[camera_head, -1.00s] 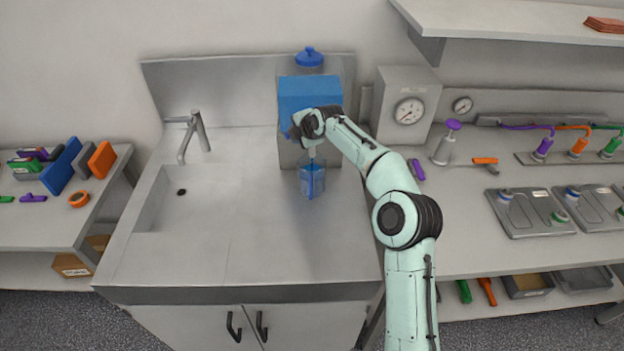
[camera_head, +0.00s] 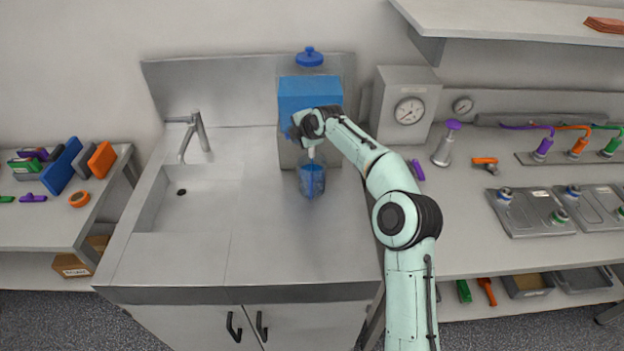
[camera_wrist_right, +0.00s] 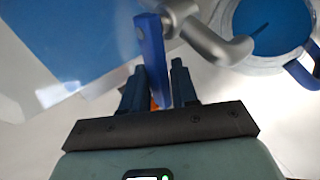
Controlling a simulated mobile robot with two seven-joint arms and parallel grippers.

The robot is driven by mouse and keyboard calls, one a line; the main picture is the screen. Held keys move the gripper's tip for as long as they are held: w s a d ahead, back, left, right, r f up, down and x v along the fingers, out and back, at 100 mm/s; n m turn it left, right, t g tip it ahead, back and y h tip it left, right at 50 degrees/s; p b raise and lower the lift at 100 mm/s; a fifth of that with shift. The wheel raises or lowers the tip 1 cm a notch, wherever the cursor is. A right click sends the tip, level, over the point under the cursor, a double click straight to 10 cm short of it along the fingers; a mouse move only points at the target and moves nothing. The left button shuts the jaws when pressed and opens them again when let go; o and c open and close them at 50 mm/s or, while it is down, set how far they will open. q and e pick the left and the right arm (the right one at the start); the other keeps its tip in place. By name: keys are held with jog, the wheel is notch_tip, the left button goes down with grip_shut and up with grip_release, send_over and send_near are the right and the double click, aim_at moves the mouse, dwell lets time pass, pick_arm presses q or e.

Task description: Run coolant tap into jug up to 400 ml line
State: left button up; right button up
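The blue coolant container (camera_head: 310,95) with a grey lower part stands at the back of the steel counter. My right gripper (camera_head: 312,140) is at its front by the tap. In the right wrist view the blue tap lever (camera_wrist_right: 153,60) lies between the fingers of my right gripper (camera_wrist_right: 158,68); whether they press on it is unclear. The metal spout (camera_wrist_right: 220,45) reaches over the jug (camera_wrist_right: 305,68), and a thin blue stream runs into blue liquid (camera_wrist_right: 272,22). The jug (camera_head: 312,180) stands under the tap; its lines are not readable. My left gripper is not in view.
A sink basin (camera_head: 190,205) with a faucet (camera_head: 200,130) is to the left. A gauge box (camera_head: 405,105) and a purple-topped bottle (camera_head: 447,145) stand to the right. The counter in front of the jug is clear.

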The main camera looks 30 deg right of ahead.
jog(key=shift+a, duration=0.1)
jog(key=shift+w+m+h, duration=0.3)
jog(key=shift+m+h, duration=0.2)
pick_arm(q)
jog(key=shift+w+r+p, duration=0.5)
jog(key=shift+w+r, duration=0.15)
pick_arm(e)
jog(key=m+h, duration=0.1)
jog(key=w+m+h, duration=0.1)
jog(key=m, duration=0.1)
jog(key=m+g+h, duration=0.1)
jog(key=shift+w+d, duration=0.4)
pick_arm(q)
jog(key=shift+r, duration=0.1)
pick_arm(e)
jog(key=shift+r, duration=0.1)
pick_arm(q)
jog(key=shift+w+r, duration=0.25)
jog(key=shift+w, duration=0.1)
pick_arm(e)
jog(key=shift+w+d, duration=0.1)
jog(key=shift+w, duration=0.05)
jog(key=shift+o, duration=1.2)
